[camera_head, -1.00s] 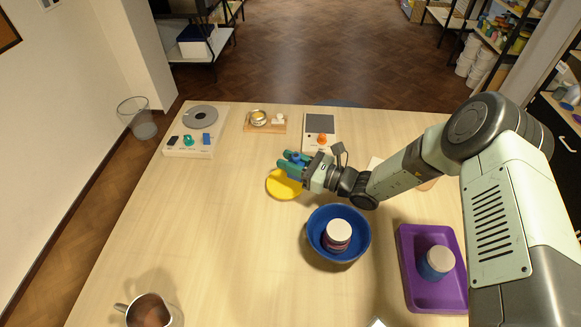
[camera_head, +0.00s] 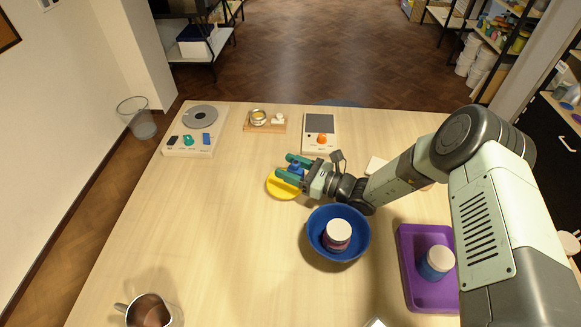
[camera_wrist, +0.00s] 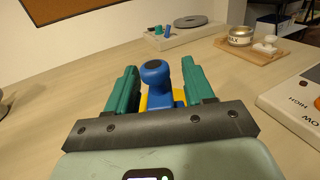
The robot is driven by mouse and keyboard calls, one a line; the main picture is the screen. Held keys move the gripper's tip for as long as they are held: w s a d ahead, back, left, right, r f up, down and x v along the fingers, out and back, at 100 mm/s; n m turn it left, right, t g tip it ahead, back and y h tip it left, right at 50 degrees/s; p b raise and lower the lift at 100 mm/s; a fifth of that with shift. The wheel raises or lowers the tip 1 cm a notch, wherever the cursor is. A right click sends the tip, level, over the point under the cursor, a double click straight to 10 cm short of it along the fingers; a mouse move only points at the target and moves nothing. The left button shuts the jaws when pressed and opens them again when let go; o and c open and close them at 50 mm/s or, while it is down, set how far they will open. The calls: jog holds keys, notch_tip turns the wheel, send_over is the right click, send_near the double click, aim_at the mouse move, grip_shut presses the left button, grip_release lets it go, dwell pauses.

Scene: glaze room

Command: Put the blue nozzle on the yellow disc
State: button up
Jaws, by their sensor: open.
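The blue nozzle (camera_head: 296,167) stands between the green fingers of my gripper (camera_head: 286,166). In the wrist view the nozzle (camera_wrist: 156,76) is upright with its rounded knob on top, and a gap shows between it and each finger of my open gripper (camera_wrist: 160,74). The yellow disc (camera_head: 281,189) lies on the table under the fingers, partly covered by them. Yellow parts of the disc (camera_wrist: 179,97) show on both sides of the nozzle in the wrist view. The nozzle appears to rest on the disc; its foot is hidden.
A blue bowl (camera_head: 313,245) holding a white-lidded jar (camera_head: 338,236) is close below my gripper. A purple tray (camera_head: 430,296) with another jar (camera_head: 436,263) is at right. A scale (camera_head: 319,135) and a wooden board (camera_head: 267,128) are behind. The left middle table is clear.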

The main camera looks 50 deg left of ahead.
aim_at(298, 169)
jog(key=v, duration=0.3)
jog(key=shift+w+d+r, duration=0.2)
notch_tip(298, 169, up, 6)
jog(key=shift+s+a, duration=0.15)
jog(key=shift+a, duration=0.05)
jog(key=shift+r, duration=0.6)
jog(key=w+d+r+n+t+h, duration=0.2)
jog(key=d+r+n+h, duration=0.8)
jog(key=d+r, duration=1)
jog(key=s+d+r+n+t+h, duration=0.1)
jog(key=s+d+r+t+h, duration=0.1)
jog(key=d, duration=0.7)
jog(key=s+d+r+n+t+h, duration=0.1)
jog(key=s+d+r+t, duration=0.3)
jog(key=d, duration=0.6)
jog(key=s+d+r+n+t+h, duration=0.1)
jog(key=s+d+r+t+h, duration=0.2)
jog(key=d, duration=0.7)
notch_tip(298, 169, up, 2)
jog(key=shift+s+d+r+n+t+h, duration=0.15)
jog(key=shift+d+n+t+h, duration=0.2)
jog(key=shift+t, duration=0.35)
jog(key=shift+a, duration=0.1)
